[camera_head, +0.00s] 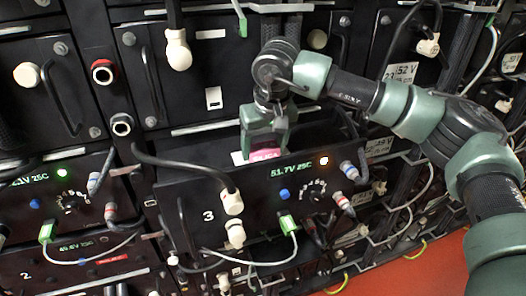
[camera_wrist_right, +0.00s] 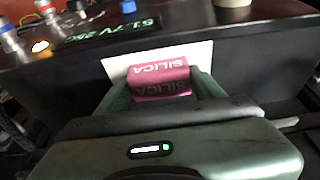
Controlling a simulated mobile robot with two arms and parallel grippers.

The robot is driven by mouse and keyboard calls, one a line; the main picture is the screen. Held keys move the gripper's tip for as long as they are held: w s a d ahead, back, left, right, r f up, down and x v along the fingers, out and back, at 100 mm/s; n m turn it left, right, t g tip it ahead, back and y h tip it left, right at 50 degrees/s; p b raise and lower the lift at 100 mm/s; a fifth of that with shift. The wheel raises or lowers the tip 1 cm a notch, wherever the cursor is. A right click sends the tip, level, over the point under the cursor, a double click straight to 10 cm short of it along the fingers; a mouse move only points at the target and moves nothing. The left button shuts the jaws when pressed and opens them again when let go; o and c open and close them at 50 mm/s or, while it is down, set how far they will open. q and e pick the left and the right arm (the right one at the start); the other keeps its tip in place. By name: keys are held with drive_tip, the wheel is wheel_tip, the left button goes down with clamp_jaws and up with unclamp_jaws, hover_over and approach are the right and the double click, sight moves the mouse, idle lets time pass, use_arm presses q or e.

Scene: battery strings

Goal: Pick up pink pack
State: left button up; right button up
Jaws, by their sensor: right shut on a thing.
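The pink pack (camera_head: 265,154), lettered "SILICA", sits on top of the black battery unit (camera_head: 185,190) marked 3. In the right wrist view the pink pack (camera_wrist_right: 160,78) lies between my gripper's fingers, in front of a white label (camera_wrist_right: 110,68). My right gripper (camera_head: 266,150) reaches down from above and is shut on the pink pack. It also fills the lower part of the right wrist view (camera_wrist_right: 160,88). The fingers partly hide the pack in the head view. My left gripper is not in view.
The unit's front has a display, an orange light (camera_head: 324,161), knobs and plugged cables. A black cable (camera_head: 180,162) arcs over its left side. Racks of other battery units stand behind and to the left. A red floor (camera_head: 430,270) shows at lower right.

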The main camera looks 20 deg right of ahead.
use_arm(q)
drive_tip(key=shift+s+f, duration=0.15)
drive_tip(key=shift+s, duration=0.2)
use_arm(e)
drive_tip(key=shift+r, duration=0.1)
